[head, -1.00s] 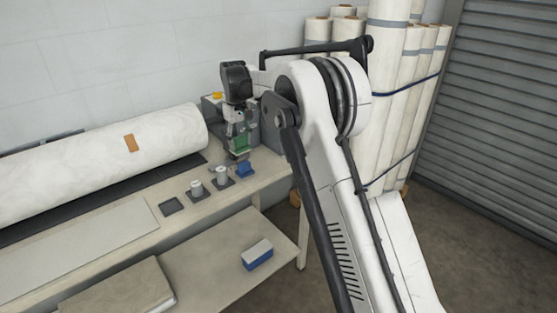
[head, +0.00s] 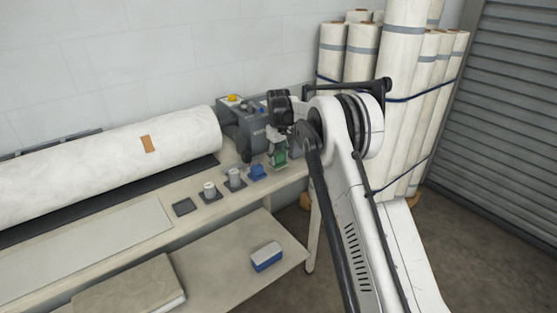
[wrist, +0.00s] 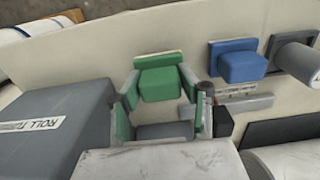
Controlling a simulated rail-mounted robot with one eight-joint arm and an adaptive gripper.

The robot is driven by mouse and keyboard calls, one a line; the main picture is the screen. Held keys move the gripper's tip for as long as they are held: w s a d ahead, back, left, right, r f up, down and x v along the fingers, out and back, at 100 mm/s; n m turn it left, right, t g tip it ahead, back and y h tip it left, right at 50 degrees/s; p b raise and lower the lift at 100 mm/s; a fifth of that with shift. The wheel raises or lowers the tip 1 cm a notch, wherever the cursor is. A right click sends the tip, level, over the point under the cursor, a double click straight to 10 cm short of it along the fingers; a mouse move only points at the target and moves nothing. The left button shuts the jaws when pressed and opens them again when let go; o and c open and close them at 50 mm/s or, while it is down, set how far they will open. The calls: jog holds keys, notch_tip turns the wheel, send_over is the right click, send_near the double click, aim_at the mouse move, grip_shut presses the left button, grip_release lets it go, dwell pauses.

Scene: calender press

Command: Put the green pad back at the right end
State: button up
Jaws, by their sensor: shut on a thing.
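The green pad (head: 281,160) is at the right end of the row on the bench, beside the blue pad (head: 258,172). I cannot tell whether the green pad touches the bench.
A grey control box (head: 240,122) stands close behind my gripper. Two grey cylinders (head: 235,178) on dark squares and an empty dark square (head: 185,207) continue the row leftward. A large white roll (head: 120,160) lies behind. A blue-and-white block (head: 266,257) is on the lower shelf.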

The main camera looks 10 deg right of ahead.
jog(key=shift+f, duration=0.55)
jog(key=shift+f, duration=0.15)
jog(key=o, duration=1.3)
